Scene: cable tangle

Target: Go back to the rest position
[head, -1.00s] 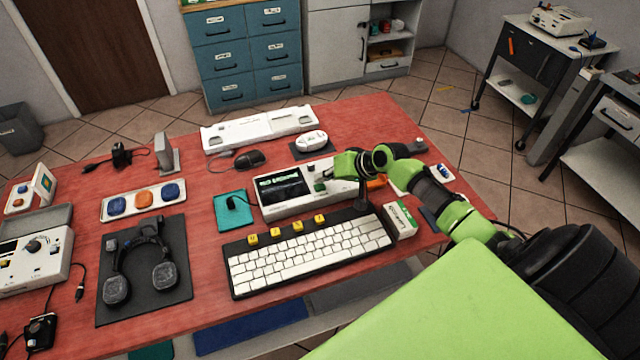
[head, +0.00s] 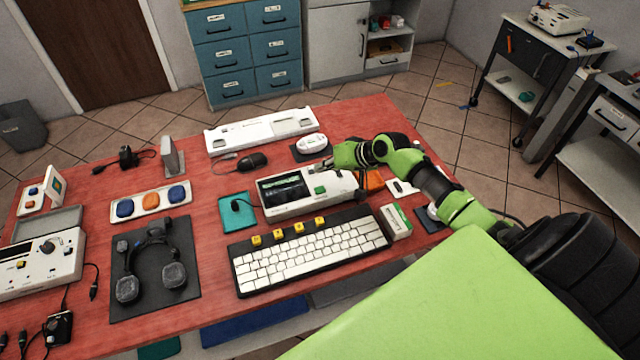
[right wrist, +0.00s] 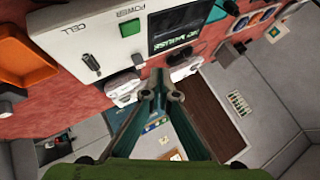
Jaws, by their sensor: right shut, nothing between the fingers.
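My right gripper (head: 326,165) is shut and empty. In the head view it hovers at the back right edge of the white device (head: 287,209), which has a dark screen (head: 283,188) and a green button (head: 320,190). In the right wrist view the two dark green fingers (right wrist: 160,82) come together at their tips with nothing between them. The device's face, marked POWER and CELL, with its green button (right wrist: 131,30), shows beyond the tips. My left gripper is in no view.
A keyboard (head: 310,257) lies in front of the device on the red table (head: 80,190). An orange tray (head: 371,181) lies beside my right arm. Headphones (head: 152,262) lie left.

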